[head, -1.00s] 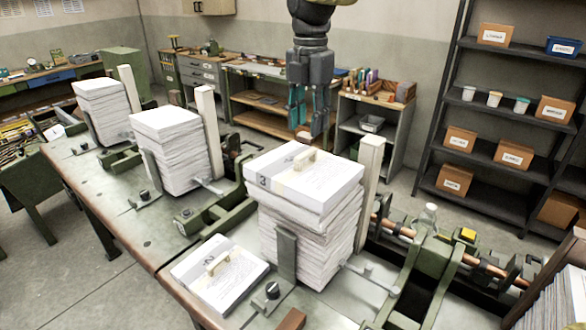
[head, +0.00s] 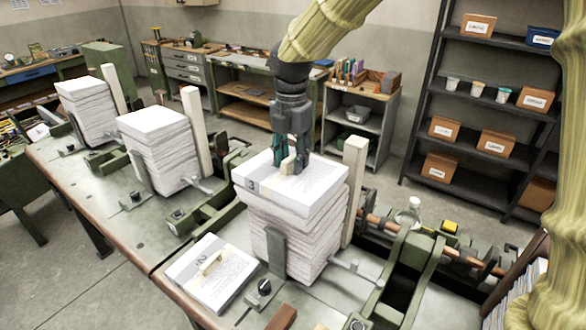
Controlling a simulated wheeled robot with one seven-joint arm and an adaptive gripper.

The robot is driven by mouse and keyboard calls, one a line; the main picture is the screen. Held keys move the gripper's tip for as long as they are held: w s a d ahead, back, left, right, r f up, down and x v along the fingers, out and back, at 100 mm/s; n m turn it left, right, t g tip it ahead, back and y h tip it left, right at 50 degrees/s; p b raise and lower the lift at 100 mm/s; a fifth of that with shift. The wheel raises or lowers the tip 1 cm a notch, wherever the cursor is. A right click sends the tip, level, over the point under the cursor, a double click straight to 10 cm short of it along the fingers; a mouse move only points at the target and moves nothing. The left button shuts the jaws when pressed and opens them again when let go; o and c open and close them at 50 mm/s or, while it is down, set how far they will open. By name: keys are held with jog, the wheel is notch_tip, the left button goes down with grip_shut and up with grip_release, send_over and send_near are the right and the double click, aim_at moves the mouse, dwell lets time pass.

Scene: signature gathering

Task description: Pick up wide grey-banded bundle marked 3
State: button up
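The bundle marked 3 (head: 319,185) is a wide white paper block with a pale grey band and a small wooden handle (head: 289,163) on top. It lies flat on the tall paper stack (head: 300,237) at the front of the bench. My gripper (head: 290,162) points down over it, its fingers on either side of the handle. The fingers are spread about as wide as before and look open; contact with the handle is hard to tell. Part of the handle is hidden by the fingers.
A pale upright post (head: 354,190) stands close to the right of the stack. A clear bottle (head: 409,212) stands farther right. Two more stacks stand at left.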

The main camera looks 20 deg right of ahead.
grip_shut()
jog(key=shift+r, duration=0.1)
dwell(0.4)
